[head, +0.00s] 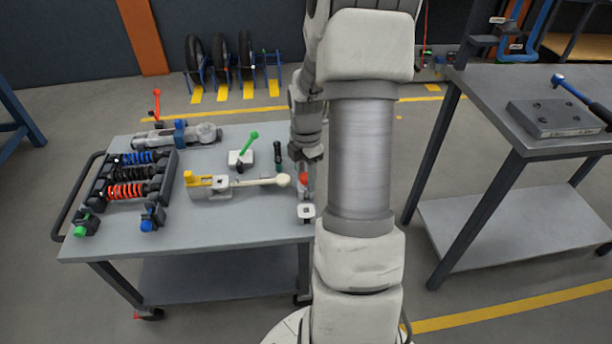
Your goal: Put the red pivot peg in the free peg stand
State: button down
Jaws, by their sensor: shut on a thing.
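My gripper (306,154) points down over the right edge of the grey cart top and is shut on the red pivot peg (303,180). The peg's red part shows just below the fingers; its lower end is hard to make out. A small pale square peg stand (306,212) with a dark centre sits at the cart's right edge, just below the peg in the picture. I cannot tell whether the peg touches it. Another pale stand (235,160), farther left, has a tilted green-headed piece (250,142) at it.
A cream arm with a yellow end (235,183) lies left of the gripper. A dark upright tool (278,155) stands close by. A rack of coil springs (130,178) is at the left. My arm hides the cart's right side. A second table (490,90) stands right.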

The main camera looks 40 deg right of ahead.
aim_at(306, 197)
jog(key=shift+f+b, duration=2.75)
jog(key=shift+f, duration=0.3)
jog(key=shift+f+b, duration=0.7)
jog(key=shift+f, duration=0.85)
jog(key=shift+c, duration=1.9)
grip_release()
notch_tip(306, 197, up, 18)
jog(key=p, duration=0.6)
jog(key=shift+f, duration=0.25)
